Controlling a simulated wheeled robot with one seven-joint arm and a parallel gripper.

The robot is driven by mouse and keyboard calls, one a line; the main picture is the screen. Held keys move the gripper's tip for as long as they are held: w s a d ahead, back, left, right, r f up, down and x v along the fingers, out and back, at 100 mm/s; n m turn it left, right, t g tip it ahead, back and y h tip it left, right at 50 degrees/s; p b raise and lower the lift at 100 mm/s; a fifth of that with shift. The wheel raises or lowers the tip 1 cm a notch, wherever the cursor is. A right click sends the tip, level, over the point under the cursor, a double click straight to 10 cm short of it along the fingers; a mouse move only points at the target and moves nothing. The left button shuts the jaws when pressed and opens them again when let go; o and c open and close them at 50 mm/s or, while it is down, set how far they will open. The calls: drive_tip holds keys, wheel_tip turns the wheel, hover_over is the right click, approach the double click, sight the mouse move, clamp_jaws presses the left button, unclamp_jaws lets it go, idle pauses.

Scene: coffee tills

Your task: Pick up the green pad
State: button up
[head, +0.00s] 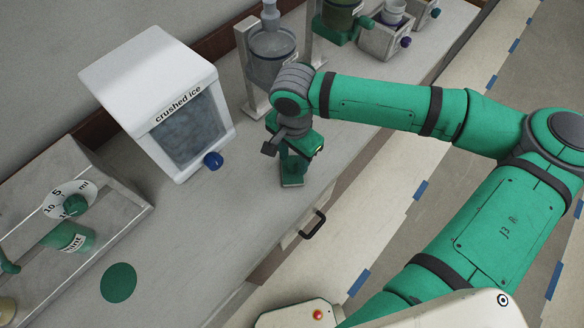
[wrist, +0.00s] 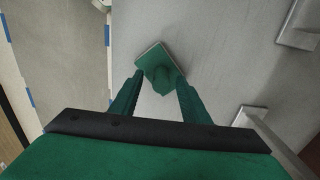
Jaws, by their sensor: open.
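A green pad (head: 292,182) with a square base stands on the grey counter, below my gripper (head: 294,155). In the wrist view the pad (wrist: 153,56) shows its square base, turned like a diamond, and a raised green part in the middle. My gripper (wrist: 161,78) is open, with one finger at each side of the raised part. I cannot tell whether the fingers touch it. The fingers and the pad overlap in the head view, which hides part of the pad's top.
A white crushed ice dispenser (head: 150,80) with a blue knob (head: 213,160) stands to the left. A clear dispenser (head: 272,55) on a stand is behind my gripper. A flat green disc (head: 118,282) lies on bare counter at the lower left. A drawer handle (head: 313,224) is at the front.

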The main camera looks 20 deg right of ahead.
drive_tip(key=shift+f, duration=0.8)
drive_tip(key=shift+c, duration=0.3)
drive_tip(key=shift+w, duration=0.15)
clamp_jaws()
drive_tip(key=shift+a, duration=0.25)
drive_tip(key=shift+d+r, duration=0.3)
drive_tip(key=shift+r, duration=0.2)
drive_tip(key=s+d+r, duration=0.5)
drive_tip(key=s+r, duration=0.7)
drive_tip(key=s, duration=0.1)
drive_tip(key=shift+d, duration=0.15)
drive_tip(key=shift+s, duration=0.1)
